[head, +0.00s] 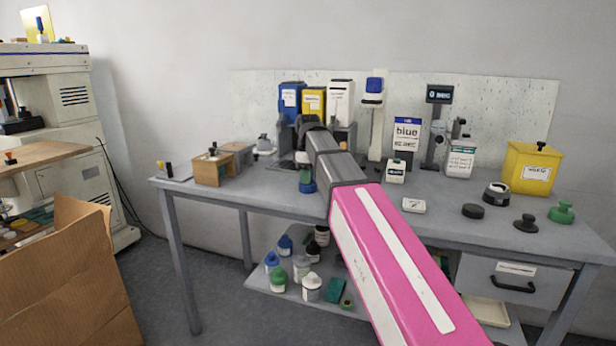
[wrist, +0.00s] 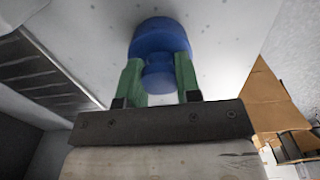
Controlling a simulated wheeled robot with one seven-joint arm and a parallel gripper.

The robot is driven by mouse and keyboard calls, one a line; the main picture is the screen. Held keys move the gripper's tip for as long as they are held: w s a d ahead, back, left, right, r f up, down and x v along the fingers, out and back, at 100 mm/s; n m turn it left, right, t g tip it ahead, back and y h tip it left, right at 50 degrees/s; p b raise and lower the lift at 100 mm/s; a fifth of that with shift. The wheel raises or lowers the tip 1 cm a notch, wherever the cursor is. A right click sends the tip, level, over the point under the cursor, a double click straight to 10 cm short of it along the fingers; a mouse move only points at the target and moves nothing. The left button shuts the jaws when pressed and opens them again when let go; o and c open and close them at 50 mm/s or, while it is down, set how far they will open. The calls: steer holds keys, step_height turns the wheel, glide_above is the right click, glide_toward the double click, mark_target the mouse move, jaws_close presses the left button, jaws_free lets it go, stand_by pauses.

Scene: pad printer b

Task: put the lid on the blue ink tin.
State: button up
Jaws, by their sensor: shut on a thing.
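My gripper (head: 306,174) has green fingers and is shut on the knob of a blue lid (head: 307,187). The lid shows below the fingers, at the table's front edge in the head view. In the wrist view my gripper (wrist: 161,82) has one finger on each side of the knob, and the wide blue disc of the lid (wrist: 160,36) lies beyond the fingertips. A round tin with a white side and dark top (head: 497,194) stands at the right of the table. I cannot tell which tin is the blue ink tin; my arm hides part of the table.
The grey table (head: 450,190) holds a "blue" sign (head: 407,132), a black round piece (head: 472,211), a black knobbed lid (head: 526,223), a green knobbed lid (head: 561,211) and a yellow box (head: 531,168). Bottles stand on the lower shelf. A wooden box (head: 212,169) is at the left.

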steer(key=o, duration=1.4)
steer(key=shift+r, duration=0.1)
steer(key=shift+r, duration=3.45)
jaws_close()
